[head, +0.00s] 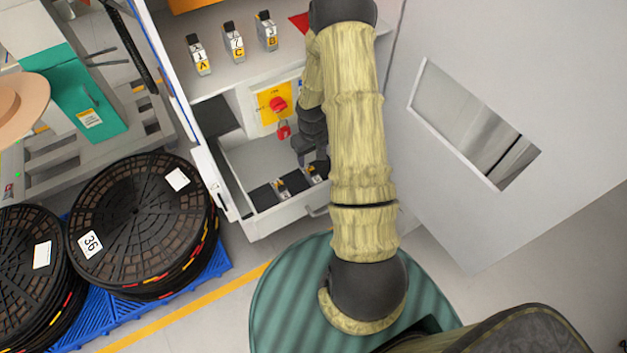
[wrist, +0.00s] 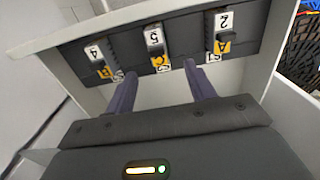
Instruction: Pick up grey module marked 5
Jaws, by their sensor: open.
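The grey module marked 5 (wrist: 154,40) stands in the middle of a dark insert in the open drawer, with a white 5 label and a yellow C label, upside down in the wrist view. A module marked 4 (wrist: 99,58) is on its left and one marked 2 (wrist: 221,32) on its right. My gripper (wrist: 160,70) is open, its two fingers apart and pointing towards the module marked 5, with nothing between them. In the head view my gripper (head: 307,148) is over the drawer (head: 262,222), partly hidden by my arm; the module labels there are too small to read.
Modules marked 1 (head: 199,55), 7 (head: 233,42) and 3 (head: 266,31) stand on the shelf above. A red switch (head: 278,104) with a red padlock (head: 284,129) is close behind my gripper. Black reels (head: 140,222) are at left; an open cabinet door (head: 470,60) is at right.

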